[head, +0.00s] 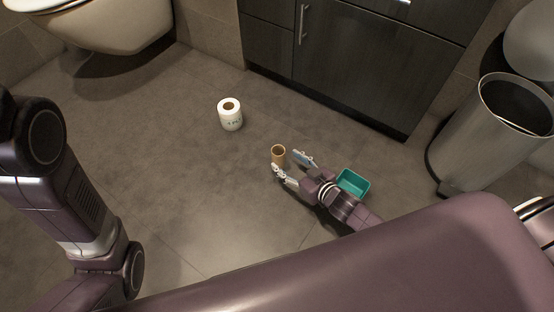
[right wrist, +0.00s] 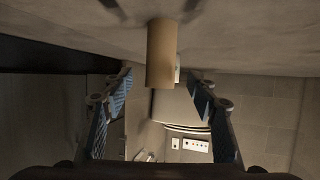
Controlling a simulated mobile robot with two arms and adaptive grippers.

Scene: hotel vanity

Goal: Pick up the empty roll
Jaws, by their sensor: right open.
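The empty roll (head: 278,157) is a small brown cardboard tube standing upright on the grey floor. My right gripper (head: 287,163) is low over the floor, open, with its fingertips at the near side of the tube. In the right wrist view, which is upside down, the tube (right wrist: 161,50) shows ahead, between the two blue-padded fingers (right wrist: 160,84). The fingers do not appear to touch it. My left arm shows at the left of the head view, but its gripper is out of view.
A full white toilet paper roll (head: 230,117) stands on the floor behind and left of the tube. A teal bin (head: 353,183) sits right of my right gripper. A dark cabinet (head: 345,55), metal trash can (head: 490,130) and toilet (head: 105,25) border the floor. Floor at left is clear.

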